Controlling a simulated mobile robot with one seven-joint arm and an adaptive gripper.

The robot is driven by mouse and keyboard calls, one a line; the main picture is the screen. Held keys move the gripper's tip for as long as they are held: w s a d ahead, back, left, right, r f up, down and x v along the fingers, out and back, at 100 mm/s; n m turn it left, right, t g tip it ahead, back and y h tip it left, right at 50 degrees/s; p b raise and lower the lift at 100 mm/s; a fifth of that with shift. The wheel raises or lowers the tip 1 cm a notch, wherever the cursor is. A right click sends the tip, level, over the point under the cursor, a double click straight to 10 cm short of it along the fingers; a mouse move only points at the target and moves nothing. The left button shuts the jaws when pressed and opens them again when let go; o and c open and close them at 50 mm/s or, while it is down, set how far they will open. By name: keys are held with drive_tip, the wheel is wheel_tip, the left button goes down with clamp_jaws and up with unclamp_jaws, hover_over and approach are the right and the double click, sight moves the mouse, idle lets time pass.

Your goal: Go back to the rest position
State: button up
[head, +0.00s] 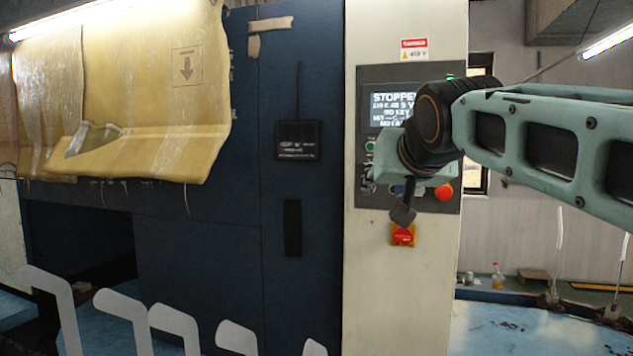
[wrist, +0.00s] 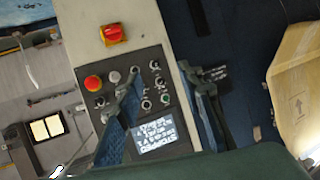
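My gripper (wrist: 162,84) shows in the wrist view with its two fingers well apart and nothing between them. In the head view it is mostly hidden behind my wrist, with one dark finger piece (head: 403,213) showing below it. It is in front of the control panel (head: 378,193) on the pale column. The panel carries a lit screen (head: 392,107) headed "STOPPED", a red round button (head: 444,191) and several small knobs. The same red button (wrist: 93,83) shows in the wrist view. Whether the gripper touches the panel I cannot tell.
A red and yellow switch (head: 403,235) sits below the panel. The dark blue machine (head: 235,230) stands to the left, with a yellowish cover (head: 150,90) over its upper part. Pale flat boards (head: 120,306) stand in a row at the lower left. A bottle (head: 497,277) stands at the right.

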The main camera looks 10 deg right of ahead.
drive_tip(key=shift+s+a+f, duration=0.2)
drive_tip(key=shift+s+f, duration=0.05)
drive_tip(key=shift+f, duration=0.1)
drive_tip(key=shift+s, duration=0.1)
drive_tip(key=s+a+f+g+p, duration=0.2)
drive_tip(key=s+f+p, duration=0.1)
drive_tip(key=s+f, duration=0.4)
drive_tip(key=s+a+f+n+g+p, duration=0.1)
drive_tip(key=s+a+f+g+p, duration=0.1)
drive_tip(key=s+f, duration=0.5)
drive_tip(key=s+a+f+g+y+p, duration=0.1)
drive_tip(key=s+a+f+g+p, duration=0.1)
drive_tip(key=s+f+p, duration=0.3)
drive_tip(key=s+f+g, duration=0.1)
drive_tip(key=s+f, duration=0.1)
drive_tip(key=s, duration=0.2)
drive_tip(key=shift+s+a+f+n+g, duration=0.15)
drive_tip(key=shift+s+a+n+g, duration=0.1)
drive_tip(key=shift+n+g, duration=0.15)
drive_tip(key=shift+w, duration=0.2)
